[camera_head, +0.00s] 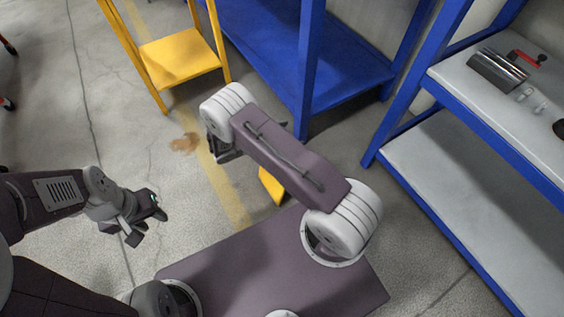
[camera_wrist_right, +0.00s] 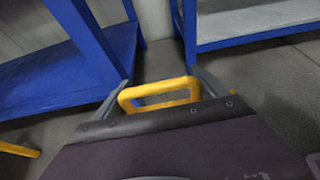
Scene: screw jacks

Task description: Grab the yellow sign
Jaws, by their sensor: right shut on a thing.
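The yellow sign (camera_head: 271,186) shows in the head view as a small yellow piece below my right arm; most of it is hidden by the arm. In the right wrist view its yellow looped handle (camera_wrist_right: 160,103) lies between the two fingers. My right gripper (camera_wrist_right: 165,92) is shut on this handle. In the head view my right gripper (camera_head: 224,152) is partly hidden behind its wrist. My left gripper (camera_head: 148,218) is open and empty over the floor at the left, away from the sign.
A yellow stand (camera_head: 180,60) is at the upper left. A blue shelf (camera_head: 265,45) stands behind my right arm. A blue rack with grey shelves (camera_head: 470,190) is at the right, with a metal cylinder (camera_head: 497,70) on top.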

